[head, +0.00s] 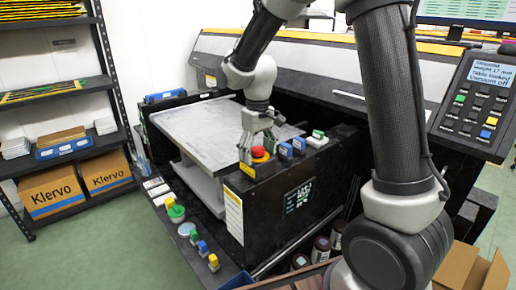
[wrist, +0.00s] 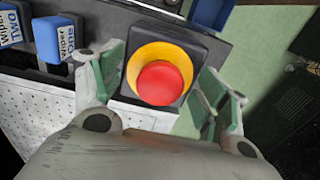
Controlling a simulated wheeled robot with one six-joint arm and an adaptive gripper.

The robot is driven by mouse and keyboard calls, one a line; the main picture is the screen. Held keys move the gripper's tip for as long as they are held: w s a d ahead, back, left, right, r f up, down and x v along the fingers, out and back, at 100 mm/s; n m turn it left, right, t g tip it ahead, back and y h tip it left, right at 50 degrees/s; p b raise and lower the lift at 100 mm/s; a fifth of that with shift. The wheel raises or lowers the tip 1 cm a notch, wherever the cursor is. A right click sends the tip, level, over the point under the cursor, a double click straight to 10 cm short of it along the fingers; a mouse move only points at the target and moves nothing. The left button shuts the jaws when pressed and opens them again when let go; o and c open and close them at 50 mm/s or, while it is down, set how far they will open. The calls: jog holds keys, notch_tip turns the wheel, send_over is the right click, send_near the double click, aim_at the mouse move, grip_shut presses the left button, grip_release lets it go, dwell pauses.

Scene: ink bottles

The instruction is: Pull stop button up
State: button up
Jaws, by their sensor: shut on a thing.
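The stop button (head: 258,152) is a red mushroom head on a yellow ring in a dark square housing, at the front corner of the black machine. In the wrist view the red head (wrist: 164,83) is in the middle, with the yellow ring around it. My gripper (head: 256,147) comes down on it from above. The exact contact of the pads is hard to see.
Blue wiper switches (wrist: 53,40) and a green switch (head: 318,134) sit close beside the button. The flat printing table (head: 205,135) lies behind. A control panel (head: 485,95) at the right reads stopped, table locked, vacuum off. Ink bottles (head: 321,246) stand below.

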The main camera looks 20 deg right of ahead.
aim_at(258, 148)
jog(key=shift+w+r, duration=0.1)
jog(key=shift+r, duration=0.15)
dwell(0.3)
jog(key=shift+r, duration=0.1)
jog(key=shift+c, duration=0.2)
jog(key=shift+r, duration=0.25)
jog(key=c, duration=0.8)
jog(key=shift+r, duration=0.35)
jog(key=o, duration=1.9)
jog(key=shift+o, duration=0.2)
jog(key=shift+r, duration=0.1)
jog(key=shift+r, duration=3.95)
